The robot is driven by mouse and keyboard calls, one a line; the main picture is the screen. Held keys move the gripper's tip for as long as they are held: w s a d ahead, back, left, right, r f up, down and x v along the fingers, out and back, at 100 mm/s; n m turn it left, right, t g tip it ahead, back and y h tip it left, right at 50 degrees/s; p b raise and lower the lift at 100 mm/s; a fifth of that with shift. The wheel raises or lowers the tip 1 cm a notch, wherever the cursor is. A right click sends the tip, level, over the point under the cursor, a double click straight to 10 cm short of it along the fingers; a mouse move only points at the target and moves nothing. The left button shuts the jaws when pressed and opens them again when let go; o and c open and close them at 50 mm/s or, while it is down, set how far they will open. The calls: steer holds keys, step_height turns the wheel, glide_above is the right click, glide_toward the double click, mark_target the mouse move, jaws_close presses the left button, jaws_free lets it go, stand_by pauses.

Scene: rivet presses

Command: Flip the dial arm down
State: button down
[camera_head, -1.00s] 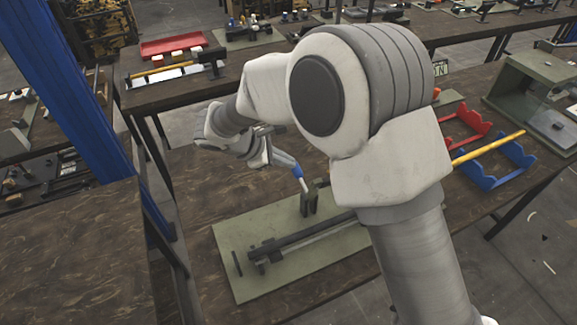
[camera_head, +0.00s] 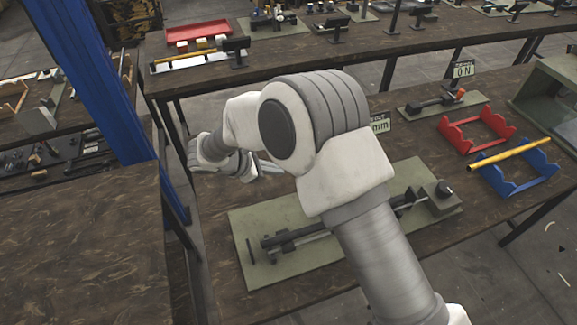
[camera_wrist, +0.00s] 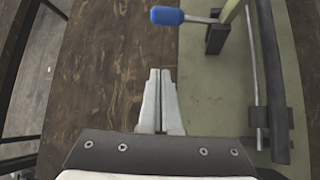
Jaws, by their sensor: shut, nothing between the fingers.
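A lever with a blue handle (camera_wrist: 166,15) and a thin metal shaft shows at the top of the wrist view. Its shaft runs right to a dark bracket (camera_wrist: 215,38) on the green baseplate (camera_wrist: 205,105). In the head view my arm hides the lever, while the baseplate (camera_head: 237,226) and its long dark bar mechanism (camera_head: 300,237) show. My gripper (camera_wrist: 160,72) is shut and empty in the wrist view. Its tips point toward the blue handle, with a clear gap in the picture; the height difference cannot be told.
A red stand (camera_head: 476,130) and a blue stand (camera_head: 515,172) bearing a yellow rod (camera_head: 510,151) are at the right. A grey block (camera_head: 436,196) with a dark knob sits on the baseplate's right end. A blue post (camera_head: 88,80) rises at left. Bare wood lies left of the baseplate.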

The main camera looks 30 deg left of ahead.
steer(key=p+x, duration=0.1)
steer(key=x, duration=0.7)
steer(key=shift+w+d+f, duration=0.15)
steer(key=shift+w+f, duration=0.05)
steer(key=shift+w, duration=0.05)
steer(key=shift+w+d+r+p, duration=0.3)
steer(key=shift+d+r+p, duration=0.15)
steer(key=shift+r, duration=0.3)
steer(key=shift+w+d+r+p, duration=0.25)
steer(key=shift+d+r+p, duration=0.2)
steer(key=shift+r, duration=0.35)
steer(key=shift+b, duration=0.6)
steer(key=shift+r+y+b, duration=0.25)
steer(key=shift+y+b, duration=0.05)
steer(key=shift+b, duration=0.2)
